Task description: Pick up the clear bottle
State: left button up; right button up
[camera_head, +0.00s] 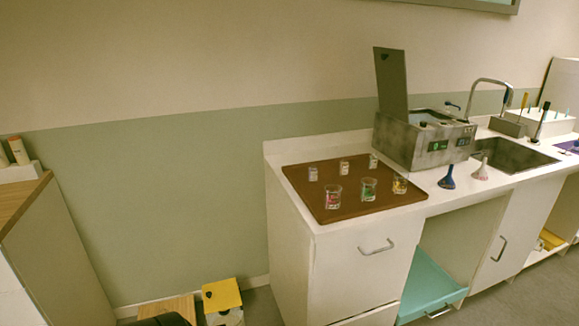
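A brown tray (348,208) lies on the left part of the white counter. Three small pale bottles stand in its back row: a left one (313,173), a middle one (344,168) and a right one (373,161). Three clear glass vessels with coloured marks stand in the front row: a left one (333,197), a middle one with green (369,189) and a right one with yellow (399,185). All are upright and apart. They are too small to tell which is the clear bottle. Neither of my grippers is in view.
Right of the tray stand a grey machine (425,138) with its lid up, a blue flask (447,178) and a pale flask (481,170). A sink (515,155) lies further right. A yellow-topped box (222,296) stands on the floor left of the counter.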

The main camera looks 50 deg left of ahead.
aim_at(372, 165)
jog(key=i+u, duration=0.15)
jog(key=u, duration=0.25)
jog(key=i+l+u, duration=0.1)
jog(key=u, duration=0.3)
jog(key=i+l+u, duration=0.15)
jog(key=u, duration=0.25)
jog(key=l+u, duration=0.25)
jog(key=u, duration=0.15)
jog(key=i+l+u, duration=0.15)
jog(key=u, duration=0.25)
